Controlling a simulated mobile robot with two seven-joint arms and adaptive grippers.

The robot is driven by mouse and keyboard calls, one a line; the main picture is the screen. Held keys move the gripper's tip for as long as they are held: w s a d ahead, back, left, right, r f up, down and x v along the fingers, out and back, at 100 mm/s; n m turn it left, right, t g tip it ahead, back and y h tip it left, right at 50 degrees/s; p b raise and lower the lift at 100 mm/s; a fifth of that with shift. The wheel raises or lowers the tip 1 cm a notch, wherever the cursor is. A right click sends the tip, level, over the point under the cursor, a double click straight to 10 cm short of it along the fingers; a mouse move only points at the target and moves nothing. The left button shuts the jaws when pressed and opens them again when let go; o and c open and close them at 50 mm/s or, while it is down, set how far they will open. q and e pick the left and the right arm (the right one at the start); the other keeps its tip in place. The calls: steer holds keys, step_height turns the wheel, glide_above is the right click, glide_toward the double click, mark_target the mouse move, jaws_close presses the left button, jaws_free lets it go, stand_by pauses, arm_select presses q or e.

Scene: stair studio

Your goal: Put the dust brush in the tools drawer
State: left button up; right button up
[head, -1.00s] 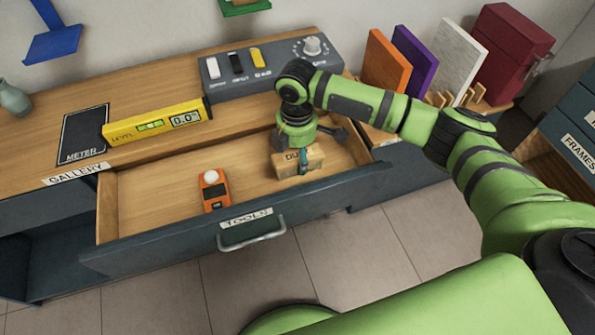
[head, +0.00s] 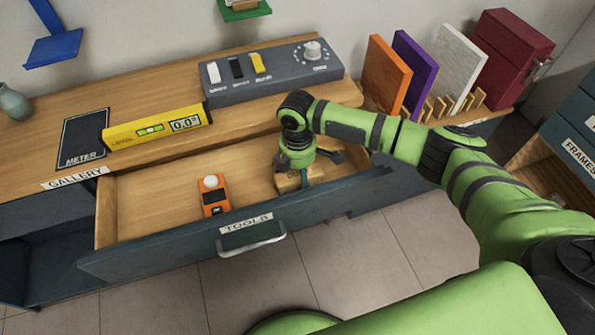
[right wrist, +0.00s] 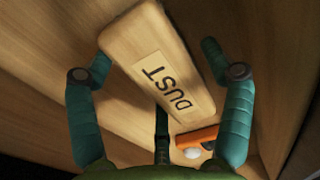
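The dust brush, a light wooden block labelled DUST (right wrist: 165,75), is inside the open tools drawer (head: 165,255), at its right end. Part of it (head: 288,184) shows under my right gripper (head: 303,178) in the head view, low behind the drawer front. In the right wrist view the gripper's teal fingers (right wrist: 157,52) stand spread on either side of the brush. A gap shows at the right finger; the left fingertip is close to the brush's edge, and I cannot tell if they touch. My left gripper is not in view.
An orange meter with a white dome (head: 213,196) lies in the drawer to the left of the brush. A yellow level (head: 155,128) and a grey switch panel (head: 275,72) are on the bench behind. Coloured panels (head: 387,75) stand at the right.

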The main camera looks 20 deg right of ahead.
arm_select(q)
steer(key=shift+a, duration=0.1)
arm_select(e)
steer(key=shift+w+r, duration=0.1)
steer(key=shift+r, duration=0.45)
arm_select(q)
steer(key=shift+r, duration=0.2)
arm_select(e)
step_height(320, 180, up, 11)
steer(key=shift+r, duration=0.15)
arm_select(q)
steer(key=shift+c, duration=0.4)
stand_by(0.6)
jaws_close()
